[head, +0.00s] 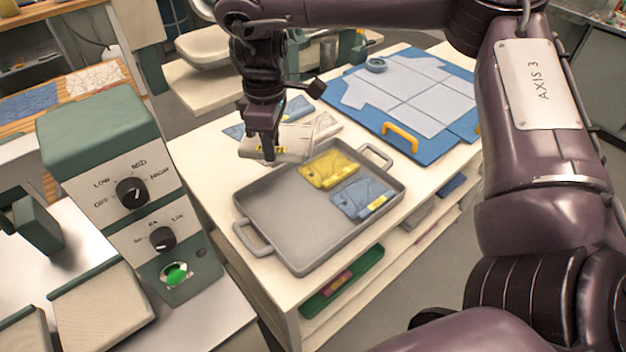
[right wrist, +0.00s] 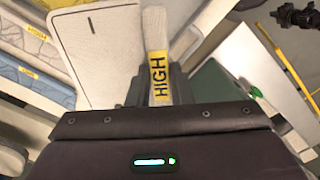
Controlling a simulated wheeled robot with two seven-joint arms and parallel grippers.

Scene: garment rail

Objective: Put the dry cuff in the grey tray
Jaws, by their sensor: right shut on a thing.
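My right gripper (head: 263,152) is shut on a cream cuff (head: 290,142), held near the back left rim of the grey tray (head: 275,218). In the right wrist view the cuff's yellow tag (right wrist: 159,78) reads HIGH and sits between the fingers of my right gripper (right wrist: 158,98). A cream panel (right wrist: 104,50) shows beside it. Inside the tray a yellow cuff (head: 328,168) and a blue cuff (head: 360,195) lie at the right end; the left part is bare. I cannot tell from the picture whether the held cuff is dry. My left gripper is out of view.
A blue cuff (head: 298,108) and a pale piece (head: 326,127) lie behind the gripper on the white table. A blue board (head: 440,142) with light panels and an orange handle lies behind the tray. A green control box (head: 120,185) with dials stands at the left.

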